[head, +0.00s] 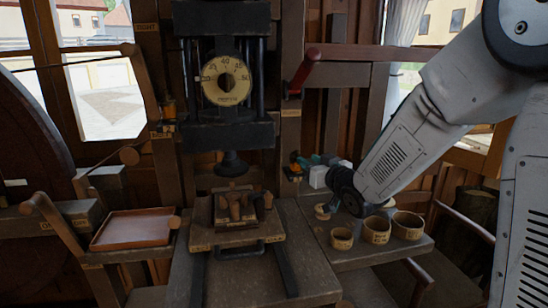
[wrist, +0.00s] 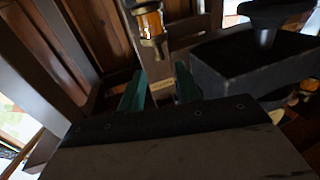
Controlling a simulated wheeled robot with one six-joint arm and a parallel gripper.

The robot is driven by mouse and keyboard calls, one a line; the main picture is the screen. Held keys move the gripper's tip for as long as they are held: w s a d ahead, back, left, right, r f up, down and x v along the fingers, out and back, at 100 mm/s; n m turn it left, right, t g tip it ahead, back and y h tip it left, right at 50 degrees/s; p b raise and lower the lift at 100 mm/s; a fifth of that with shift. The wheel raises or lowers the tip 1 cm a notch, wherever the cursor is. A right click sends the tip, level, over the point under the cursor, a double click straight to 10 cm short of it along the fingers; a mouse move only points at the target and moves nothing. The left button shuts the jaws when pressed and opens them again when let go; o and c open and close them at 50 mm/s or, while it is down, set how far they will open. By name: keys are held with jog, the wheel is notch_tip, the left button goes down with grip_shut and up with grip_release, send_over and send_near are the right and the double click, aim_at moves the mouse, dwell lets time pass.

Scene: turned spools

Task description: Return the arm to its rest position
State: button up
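My arm reaches in from the right in the head view, its grey forearm sloping down to the left. My gripper (head: 303,161) is at the end of it, beside the wooden post right of the press, above the side shelf. In the wrist view my gripper (wrist: 159,84) shows two teal fingers standing apart. No object shows between them, only the post and a small label behind. The gripper is open and seems empty.
A press with a dial (head: 227,82) stands left of my gripper, above a holder with several wooden pegs (head: 235,207). Several labelled round cups (head: 376,229) stand on the right shelf below my arm. A brown tray (head: 133,230) lies at left. An amber oiler (wrist: 150,22) hangs ahead.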

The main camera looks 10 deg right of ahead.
jog(key=s+d+f+g+h, duration=0.1)
jog(key=s+f+g, duration=0.2)
jog(key=s+d+f+m+g+h, duration=0.1)
jog(key=s+d+f+g+h, duration=0.1)
jog(key=s+f+g, duration=0.1)
jog(key=s+d+f+m+g+h, duration=0.1)
jog(key=s+d+f+g+h, duration=0.1)
jog(key=s+f, duration=0.2)
jog(key=shift+d+f+g, duration=0.15)
jog(key=shift+f+g, duration=0.25)
jog(key=shift+f, duration=0.05)
jog(key=s+a+r+g, duration=0.1)
jog(key=s+r+g, duration=0.1)
jog(key=s, duration=0.8)
jog(key=s+a+r+g, duration=0.1)
jog(key=s+r+g, duration=0.2)
jog(key=s, duration=0.7)
jog(key=s+a+r+g, duration=0.2)
jog(key=s+r, duration=0.2)
jog(key=s, duration=0.6)
jog(key=shift+s+m+y, duration=0.3)
jog(key=shift+s+m, duration=0.1)
